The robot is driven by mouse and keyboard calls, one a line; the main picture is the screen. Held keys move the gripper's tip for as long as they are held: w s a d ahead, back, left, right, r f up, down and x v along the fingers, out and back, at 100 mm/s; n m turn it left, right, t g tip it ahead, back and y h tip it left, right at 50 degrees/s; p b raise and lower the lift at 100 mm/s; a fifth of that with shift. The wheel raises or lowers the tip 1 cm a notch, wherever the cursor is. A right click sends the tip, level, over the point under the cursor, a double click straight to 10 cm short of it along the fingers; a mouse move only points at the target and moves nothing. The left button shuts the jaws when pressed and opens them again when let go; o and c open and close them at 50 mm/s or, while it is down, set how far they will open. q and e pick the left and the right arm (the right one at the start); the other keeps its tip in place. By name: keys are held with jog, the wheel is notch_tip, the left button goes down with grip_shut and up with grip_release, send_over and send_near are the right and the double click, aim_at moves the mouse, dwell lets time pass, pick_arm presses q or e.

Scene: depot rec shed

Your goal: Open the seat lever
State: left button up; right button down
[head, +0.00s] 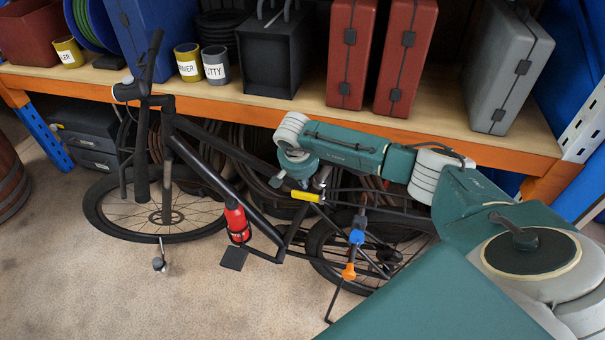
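A black bicycle (210,172) stands in front of the shelf, with its handlebar to the left. A short yellow lever (306,196) sits on its frame near the upper end of the seat tube; it looks like the seat lever and lies roughly level. My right arm reaches in from the right, over the rear of the bicycle. My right gripper (305,178) points down just above the yellow lever. Its fingers are small and partly hidden, so I cannot tell whether they are open or touch the lever. The saddle is not clearly visible behind my arm. My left gripper is out of view.
An orange-edged shelf (230,111) behind the bicycle holds red cases (352,50), a grey case (505,70), mugs and a black box. A red bottle (236,221) is on the frame. A stand with blue (357,237) and orange (348,272) parts is near the rear wheel.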

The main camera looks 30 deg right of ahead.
jog(key=shift+w+d+f, duration=0.1)
jog(key=shift+f, duration=0.25)
